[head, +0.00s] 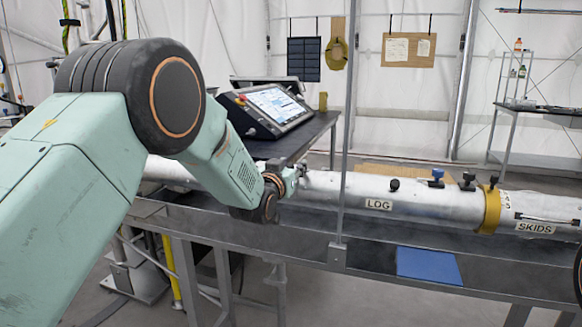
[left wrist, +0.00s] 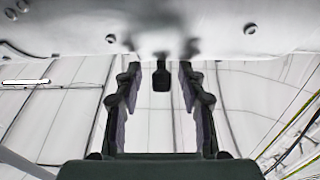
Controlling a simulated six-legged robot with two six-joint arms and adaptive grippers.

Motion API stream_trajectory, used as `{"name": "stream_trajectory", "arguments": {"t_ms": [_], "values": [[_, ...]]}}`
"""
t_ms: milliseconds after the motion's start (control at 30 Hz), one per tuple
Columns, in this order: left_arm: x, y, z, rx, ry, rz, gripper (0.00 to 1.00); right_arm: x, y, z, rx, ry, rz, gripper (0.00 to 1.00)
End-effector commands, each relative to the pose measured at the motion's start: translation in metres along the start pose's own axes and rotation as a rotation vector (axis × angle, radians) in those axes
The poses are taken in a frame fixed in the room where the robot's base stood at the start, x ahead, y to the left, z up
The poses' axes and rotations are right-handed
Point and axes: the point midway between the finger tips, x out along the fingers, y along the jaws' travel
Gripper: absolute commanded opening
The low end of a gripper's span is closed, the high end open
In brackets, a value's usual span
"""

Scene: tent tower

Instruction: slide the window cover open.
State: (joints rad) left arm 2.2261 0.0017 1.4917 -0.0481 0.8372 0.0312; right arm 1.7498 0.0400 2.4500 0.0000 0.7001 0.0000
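A long silver tube (head: 345,190) lies along the metal bench, with a "LOG" label and several small knobs on top. My left gripper (head: 298,172) is at the tube's left part, largely hidden behind my own arm in the head view. In the left wrist view, the tube's pale underside or side (left wrist: 230,30) fills the top. A black knob (left wrist: 161,76) stands out from it between the fingers of my left gripper (left wrist: 160,78). The fingers are apart, with a gap on both sides of the knob. I cannot make out the window cover's edges. My right gripper does not show.
A thin upright post (head: 343,130) rises from the bench (head: 370,262) just right of my left gripper. A tablet console (head: 272,107) stands on a dark table behind. A yellow collar (head: 490,208) rings the tube. A blue pad (head: 429,265) lies on the bench in front.

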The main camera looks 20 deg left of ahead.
Motion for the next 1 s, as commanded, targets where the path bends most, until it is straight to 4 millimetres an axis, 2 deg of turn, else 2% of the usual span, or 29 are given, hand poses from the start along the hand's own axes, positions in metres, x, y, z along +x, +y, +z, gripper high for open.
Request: {"name": "stream_trajectory", "arguments": {"t_ms": [67,467,1000], "values": [[-0.0002,-0.0002,0.0003,0.000,-0.001,0.000,0.34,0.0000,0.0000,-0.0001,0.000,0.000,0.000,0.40],[-0.0004,-0.0001,0.0000,0.000,0.000,0.000,0.00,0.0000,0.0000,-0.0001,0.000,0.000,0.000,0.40],[-0.0002,-0.0006,-0.0002,0.000,0.000,0.000,0.00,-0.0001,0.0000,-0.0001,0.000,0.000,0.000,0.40]]}}
